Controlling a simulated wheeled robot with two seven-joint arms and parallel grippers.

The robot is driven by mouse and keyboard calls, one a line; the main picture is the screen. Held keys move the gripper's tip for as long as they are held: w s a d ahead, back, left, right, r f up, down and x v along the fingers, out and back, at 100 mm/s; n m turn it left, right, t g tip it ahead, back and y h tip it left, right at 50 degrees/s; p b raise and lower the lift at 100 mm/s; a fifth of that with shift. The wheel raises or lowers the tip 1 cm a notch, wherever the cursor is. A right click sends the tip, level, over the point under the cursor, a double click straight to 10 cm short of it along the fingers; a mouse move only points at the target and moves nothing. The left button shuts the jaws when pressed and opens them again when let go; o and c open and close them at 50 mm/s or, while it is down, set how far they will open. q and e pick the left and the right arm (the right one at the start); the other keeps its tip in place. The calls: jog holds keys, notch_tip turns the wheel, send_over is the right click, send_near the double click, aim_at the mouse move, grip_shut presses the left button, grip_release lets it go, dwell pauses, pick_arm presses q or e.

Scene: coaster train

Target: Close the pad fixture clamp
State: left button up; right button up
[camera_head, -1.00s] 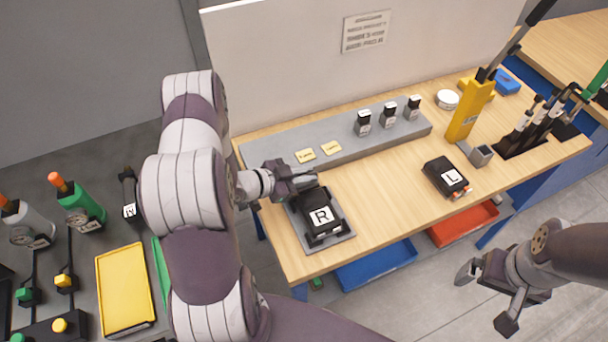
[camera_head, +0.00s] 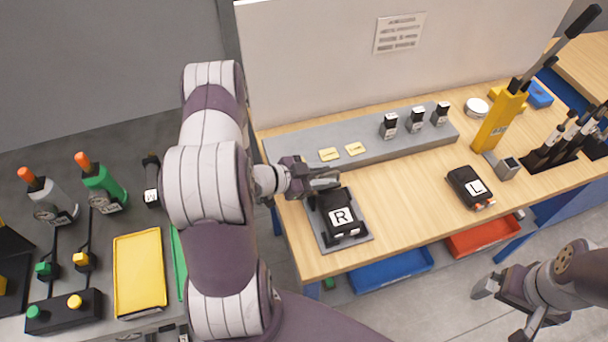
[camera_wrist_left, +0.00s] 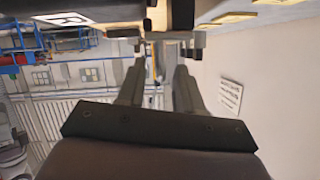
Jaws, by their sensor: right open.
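The pad fixture (camera_head: 362,236) is a grey plate at the bench's left front, with a black pad marked R (camera_head: 341,216) on it. My left gripper (camera_head: 326,182) is over the rear edge of the fixture, just behind the pad. It covers the clamp area there, so the clamp's position is hard to make out. In the left wrist view two fingers (camera_wrist_left: 160,88) have a gap between them; whether they grip anything is unclear. My right gripper (camera_head: 502,312) is open and empty in front of the bench at lower right.
A black pad marked L (camera_head: 470,187) lies to the right on the bench. A grey ledge (camera_head: 290,152) with small black-capped bottles and yellow tags runs behind. A yellow lever tool (camera_head: 499,122) stands at right. Blue (camera_head: 392,268) and red (camera_head: 482,237) bins are below the bench edge.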

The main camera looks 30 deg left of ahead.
pick_arm(q)
jog(key=b+v, duration=0.1)
jog(key=v, duration=1)
jog(key=s+a+f+n+g+y, duration=0.4)
jog(key=a+f+n+g+y, duration=0.2)
jog(key=a+n+y, duration=0.25)
jog(key=d+r+g, duration=0.1)
jog(key=d+r, duration=0.3)
jog(key=d, duration=0.3)
jog(key=s+d+r+g, duration=0.1)
jog(key=d+r, duration=0.2)
jog(key=d, duration=0.4)
jog(key=d+r+g, duration=0.1)
jog(key=d+r, duration=0.3)
jog(key=d, duration=0.3)
jog(key=shift+s+d+r+n+g+h, duration=0.3)
jog(key=shift+s+n+g+h, duration=0.05)
jog(key=shift+n+g, duration=0.1)
